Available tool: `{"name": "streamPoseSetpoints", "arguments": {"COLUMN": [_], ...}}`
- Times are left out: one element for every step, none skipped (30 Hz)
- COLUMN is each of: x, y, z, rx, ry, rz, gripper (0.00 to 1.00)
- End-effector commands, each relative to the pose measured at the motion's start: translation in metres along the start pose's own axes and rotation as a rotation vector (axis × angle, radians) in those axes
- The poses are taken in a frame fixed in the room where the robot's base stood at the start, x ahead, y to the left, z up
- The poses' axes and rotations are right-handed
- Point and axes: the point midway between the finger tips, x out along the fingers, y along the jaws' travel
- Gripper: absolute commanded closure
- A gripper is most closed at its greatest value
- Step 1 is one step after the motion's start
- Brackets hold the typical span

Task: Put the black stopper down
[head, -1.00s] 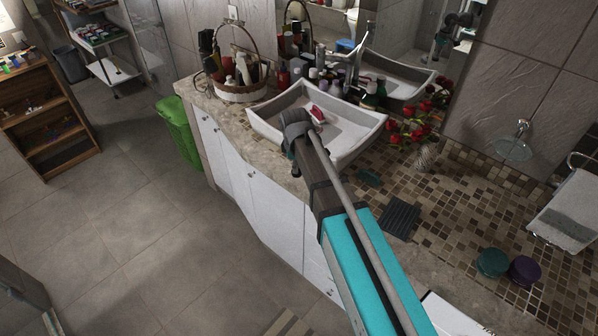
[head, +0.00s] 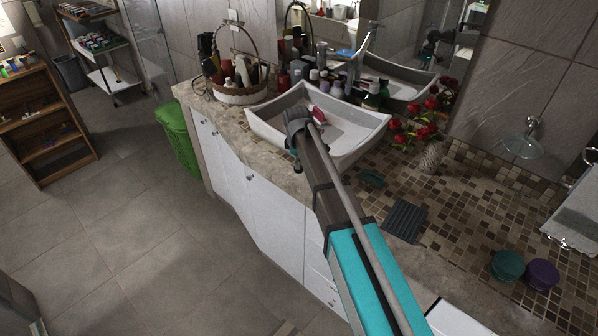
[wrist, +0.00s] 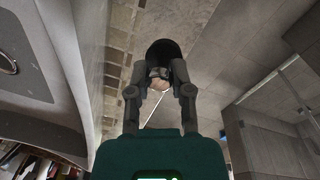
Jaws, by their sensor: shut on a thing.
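The black stopper (wrist: 163,50) is a dark rounded piece held between the fingertips of my gripper (wrist: 164,73) in the wrist view. Its lower part is partly covered by the fingers. In the head view my arm reaches over the counter's front edge beside the white sink (head: 352,150). The fingers and the stopper are hidden there behind my wrist. The sink's pale side also fills the left of the wrist view (wrist: 35,60). I cannot tell whether the stopper touches any surface.
The stone and mosaic counter (head: 455,205) has clear room right of the sink. A dark ridged mat (head: 404,221), a teal jar (head: 507,266) and a purple jar (head: 542,274) stand there. Red flowers (head: 418,118) and a wicker basket (head: 240,93) with bottles stand near the sink.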

Motion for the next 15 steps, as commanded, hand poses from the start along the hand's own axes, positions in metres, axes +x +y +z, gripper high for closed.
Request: {"name": "streamPoseSetpoints", "arguments": {"x": [0.0, -0.001, -0.001, -0.001, -0.001, -0.001, 0.0, 0.0, 0.001, 0.002, 0.003, 0.006, 0.008, 0.01, 0.013], "y": [0.0, 0.0, 0.0, 0.0, 0.0, 0.0, 0.0, 0.0, 0.0, 0.001, 0.002, 0.003, 0.004, 0.005, 0.007], "z": [0.0, 0.0, 0.0, 0.0, 0.0, 0.0, 0.0, 0.0, 0.0, -0.001, -0.001, -0.001, -0.002, -0.002, -0.003], "rx": [0.0, 0.0, 0.0, 0.0, 0.0, 0.0, 0.0, 0.0, 0.0, 0.0, 0.0, 0.0, 0.0, 0.0, 0.0], "ry": [0.0, 0.0, 0.0, 0.0, 0.0, 0.0, 0.0, 0.0, 0.0, 0.0, 0.0, 0.0, 0.0, 0.0, 0.0], "rz": [0.0, 0.0, 0.0, 0.0, 0.0, 0.0, 0.0, 0.0, 0.0, 0.0, 0.0, 0.0, 0.0, 0.0, 0.0], "gripper": [1.0, 1.0, 1.0, 1.0, 1.0, 1.0, 1.0, 1.0, 1.0, 1.0, 1.0, 1.0, 1.0, 1.0, 1.0]}}
